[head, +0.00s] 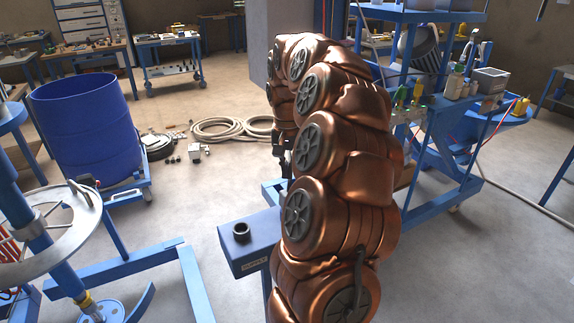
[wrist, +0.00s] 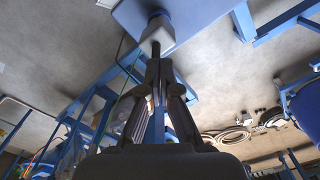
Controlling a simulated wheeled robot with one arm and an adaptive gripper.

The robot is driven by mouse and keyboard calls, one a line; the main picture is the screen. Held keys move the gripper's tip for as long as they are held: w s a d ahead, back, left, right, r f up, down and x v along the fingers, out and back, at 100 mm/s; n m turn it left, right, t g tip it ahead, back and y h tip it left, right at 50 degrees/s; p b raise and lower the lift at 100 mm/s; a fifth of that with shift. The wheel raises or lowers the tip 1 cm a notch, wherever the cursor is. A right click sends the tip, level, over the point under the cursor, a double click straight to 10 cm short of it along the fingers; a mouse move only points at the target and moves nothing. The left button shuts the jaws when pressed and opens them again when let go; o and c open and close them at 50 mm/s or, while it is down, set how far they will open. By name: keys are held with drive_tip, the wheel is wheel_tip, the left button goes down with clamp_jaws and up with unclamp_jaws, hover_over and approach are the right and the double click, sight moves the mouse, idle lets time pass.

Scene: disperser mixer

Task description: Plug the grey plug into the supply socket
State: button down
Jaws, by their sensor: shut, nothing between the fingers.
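The supply socket (head: 241,231) is a dark round collar on top of a blue box (head: 259,240) with a label on its front. Its opening looks empty in the head view. My gripper (head: 287,160) is mostly hidden behind my copper arm there. In the wrist view my gripper (wrist: 158,72) is shut, its dark fingers close together and empty. Just beyond the fingertips is a grey block-like piece (wrist: 158,36), seemingly the grey plug, against a blue surface (wrist: 200,14). I cannot tell whether they touch it, or what it sits in. No plug shows in the head view.
A blue drum (head: 86,125) on a wheeled base and a round metal ring (head: 55,215) stand left. A blue trolley (head: 462,135) with bottles stands right. Coiled hose (head: 222,128) and small parts lie on the floor behind. Open floor lies at the front right.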

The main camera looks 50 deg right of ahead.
sight(287, 191)
drive_tip(key=shift+f+b, duration=0.4)
drive_tip(key=shift+f, duration=1.7)
drive_tip(key=shift+f+b, duration=0.6)
drive_tip(key=shift+f, duration=0.05)
drive_tip(key=shift+r, duration=0.7)
wheel_tip(287, 191, up, 14)
drive_tip(key=shift+f, duration=0.25)
drive_tip(key=shift+a, duration=0.1)
